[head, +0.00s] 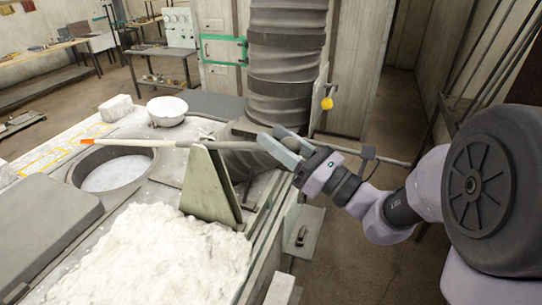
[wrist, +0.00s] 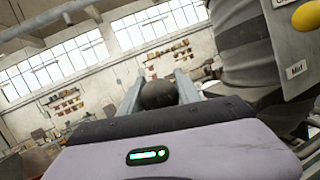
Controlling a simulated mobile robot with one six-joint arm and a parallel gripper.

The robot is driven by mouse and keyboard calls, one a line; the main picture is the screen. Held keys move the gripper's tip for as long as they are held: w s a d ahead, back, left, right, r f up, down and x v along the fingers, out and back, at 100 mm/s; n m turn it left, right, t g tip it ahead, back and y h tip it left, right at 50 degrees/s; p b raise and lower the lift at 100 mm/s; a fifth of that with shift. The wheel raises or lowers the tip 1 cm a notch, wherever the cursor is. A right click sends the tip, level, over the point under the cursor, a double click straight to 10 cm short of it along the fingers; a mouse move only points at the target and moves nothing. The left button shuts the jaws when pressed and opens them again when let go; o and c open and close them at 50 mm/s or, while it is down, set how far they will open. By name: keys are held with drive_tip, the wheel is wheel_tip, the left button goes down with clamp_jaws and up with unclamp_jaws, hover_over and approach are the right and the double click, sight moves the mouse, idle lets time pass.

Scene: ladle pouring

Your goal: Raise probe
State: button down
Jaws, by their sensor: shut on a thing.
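The probe is a long thin rod (head: 218,145) with a pale front part and an orange tip. It lies nearly level over a pale green-grey stand (head: 212,185), and its tip is above the round furnace opening (head: 72,178). My gripper (head: 284,147) is shut on the probe to the right of the stand. The rod's grey rear end sticks out to the right beyond my gripper. In the wrist view, a dark rounded part (wrist: 158,94) sits between my two fingers (wrist: 158,90). My fingers hide the exact grip on the rod.
A wide ribbed duct (head: 286,60) rises right behind the probe. A white bowl (head: 167,110) stands behind the opening. White granular material (head: 150,255) is heaped in front. A yellow knob (head: 327,103) on a panel is close above my gripper. Open floor lies right.

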drive_tip(key=f+b, duration=0.2)
drive_tip(key=f, duration=0.1)
drive_tip(key=shift+s+d+f+b, duration=0.2)
drive_tip(key=shift+d+f+b, duration=0.05)
drive_tip(key=shift+d+b, duration=0.15)
drive_tip(key=c, duration=0.9)
unclamp_jaws()
drive_tip(key=shift+r, duration=0.1)
drive_tip(key=b+v, duration=0.1)
drive_tip(key=v, duration=0.4)
drive_tip(key=b+v, duration=0.2)
drive_tip(key=v, duration=0.4)
drive_tip(key=b+v, duration=0.1)
drive_tip(key=v, duration=0.5)
drive_tip(key=shift+s+d+f+b, duration=0.1)
drive_tip(key=shift+f+b, duration=0.3)
